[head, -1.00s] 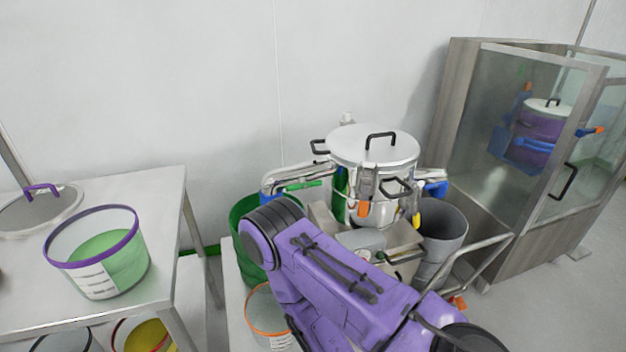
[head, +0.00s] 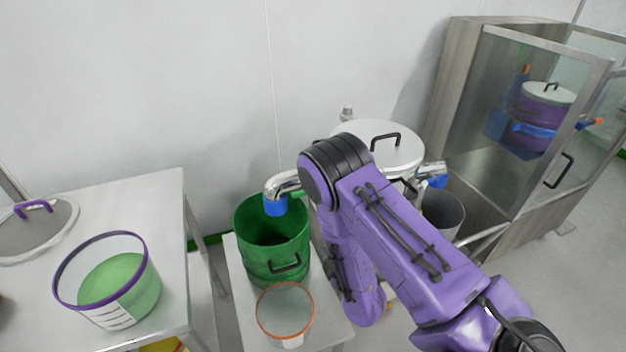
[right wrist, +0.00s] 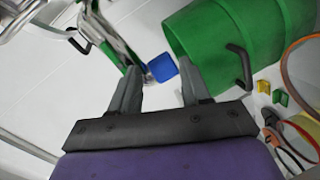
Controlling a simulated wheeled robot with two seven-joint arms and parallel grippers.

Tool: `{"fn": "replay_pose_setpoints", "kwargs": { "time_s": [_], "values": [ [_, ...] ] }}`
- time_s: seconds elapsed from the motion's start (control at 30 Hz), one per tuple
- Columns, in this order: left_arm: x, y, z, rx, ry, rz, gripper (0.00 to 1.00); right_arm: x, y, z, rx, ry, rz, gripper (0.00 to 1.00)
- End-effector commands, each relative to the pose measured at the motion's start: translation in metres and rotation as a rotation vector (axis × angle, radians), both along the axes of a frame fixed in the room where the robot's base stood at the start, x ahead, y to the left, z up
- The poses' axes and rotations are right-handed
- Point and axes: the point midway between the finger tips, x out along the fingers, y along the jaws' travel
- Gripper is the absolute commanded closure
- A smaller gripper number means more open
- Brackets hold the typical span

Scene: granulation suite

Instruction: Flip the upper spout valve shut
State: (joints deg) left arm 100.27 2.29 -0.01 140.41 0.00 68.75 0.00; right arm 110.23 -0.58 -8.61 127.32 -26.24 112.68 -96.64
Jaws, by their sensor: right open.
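The steel vessel (head: 408,152) with a flat lid stands at the middle right in the head view, largely covered by my right arm. Its upper spout (head: 283,183) sticks out left and ends in a blue tip (head: 276,206) over a green bucket. The valve handle on this spout is hidden behind my arm there. In the right wrist view, my right gripper (right wrist: 159,66) is open, with the blue tip (right wrist: 162,68) showing between and beyond its fingers. A green strip (right wrist: 121,58) lies by the left finger; I cannot tell whether it is the valve handle. My left gripper is out of view.
The green bucket (head: 262,222) stands left of the vessel, with an orange-rimmed container (head: 263,318) in front. A table (head: 165,212) at left carries a purple-rimmed bucket (head: 142,268). A grey bin (head: 456,214) and glass cabinet (head: 480,135) stand at right.

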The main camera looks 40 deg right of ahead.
Motion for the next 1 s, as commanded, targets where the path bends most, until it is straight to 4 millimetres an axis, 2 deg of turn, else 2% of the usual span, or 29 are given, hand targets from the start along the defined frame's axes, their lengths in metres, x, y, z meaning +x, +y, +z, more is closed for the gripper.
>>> {"fn": "replay_pose_setpoints", "kwargs": {
  "time_s": [0.03, 0.1, 0.2, 0.37, 0.7, 0.83, 1.0],
  "values": [
    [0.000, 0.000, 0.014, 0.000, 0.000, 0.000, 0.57, 0.012, -0.002, 0.030, -0.107, -0.045, 0.030, 0.53],
    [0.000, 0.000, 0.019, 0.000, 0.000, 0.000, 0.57, 0.024, -0.004, 0.053, -0.239, -0.092, 0.055, 0.53],
    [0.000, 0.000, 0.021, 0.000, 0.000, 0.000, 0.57, 0.033, -0.006, 0.069, -0.344, -0.127, 0.067, 0.53],
    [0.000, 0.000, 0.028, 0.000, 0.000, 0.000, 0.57, 0.052, -0.012, 0.073, -0.371, -0.136, 0.065, 0.53],
    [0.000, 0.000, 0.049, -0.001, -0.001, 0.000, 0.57, 0.121, -0.028, 0.072, -0.370, -0.133, 0.065, 0.53],
    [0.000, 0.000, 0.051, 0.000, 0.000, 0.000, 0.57, 0.133, -0.031, 0.070, -0.371, -0.131, 0.067, 0.53],
    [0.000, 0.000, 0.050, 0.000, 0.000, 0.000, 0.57, 0.136, -0.031, 0.069, -0.371, -0.130, 0.068, 0.53]
  ]
}}
